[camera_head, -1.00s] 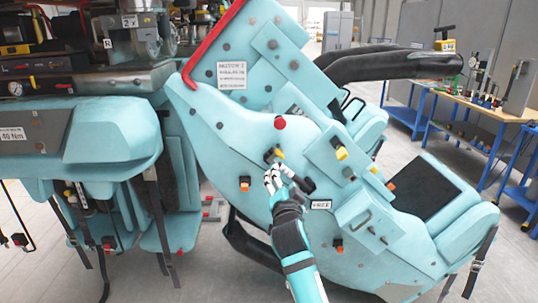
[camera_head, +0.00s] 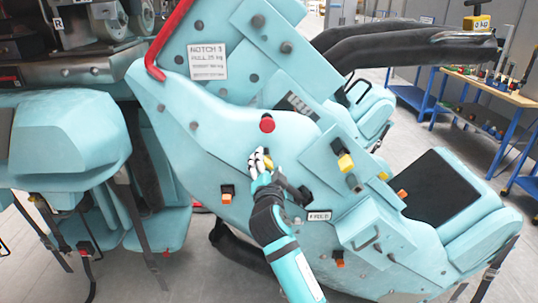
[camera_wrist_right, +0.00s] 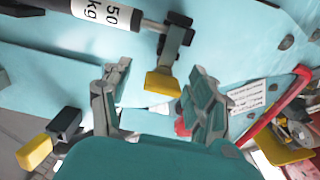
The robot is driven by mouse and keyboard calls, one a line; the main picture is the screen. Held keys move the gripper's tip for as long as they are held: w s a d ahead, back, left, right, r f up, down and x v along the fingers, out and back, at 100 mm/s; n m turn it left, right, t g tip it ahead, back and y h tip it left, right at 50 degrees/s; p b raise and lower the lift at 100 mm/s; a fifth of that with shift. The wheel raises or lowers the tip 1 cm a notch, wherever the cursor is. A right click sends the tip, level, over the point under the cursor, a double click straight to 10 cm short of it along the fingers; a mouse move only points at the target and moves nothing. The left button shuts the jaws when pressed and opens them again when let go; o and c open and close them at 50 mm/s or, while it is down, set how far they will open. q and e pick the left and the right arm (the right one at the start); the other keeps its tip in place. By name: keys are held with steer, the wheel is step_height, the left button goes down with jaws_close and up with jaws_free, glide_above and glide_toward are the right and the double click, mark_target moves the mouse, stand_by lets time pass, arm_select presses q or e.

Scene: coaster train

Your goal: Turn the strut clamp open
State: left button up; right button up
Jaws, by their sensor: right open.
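The strut clamp (camera_wrist_right: 174,52) is a dark lever with a yellow end, at the top middle of the right wrist view. It sits at the end of a black strut (camera_wrist_right: 75,30) with a white "50 kg" label. In the head view its yellow end (camera_head: 268,161) shows just beside my right gripper's fingers, and the rest is mostly hidden. My left gripper is not in view.
A red knob (camera_head: 267,124) sits on the light-blue panel (camera_head: 215,140) above the gripper. An orange-tipped latch (camera_head: 227,194) is at lower left, and a yellow-tipped one (camera_head: 345,163) at right. A red bar (camera_head: 166,40) edges the panel. Workbenches (camera_head: 490,90) stand behind.

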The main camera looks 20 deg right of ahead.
steer(key=shift+w, duration=0.2)
steer(key=shift+s+a+r, duration=0.1)
steer(key=shift+s+r, duration=0.1)
steer(key=shift+s, duration=0.05)
steer(key=shift+c, duration=1.3)
steer(key=shift+w, duration=0.1)
steer(key=c, duration=0.9)
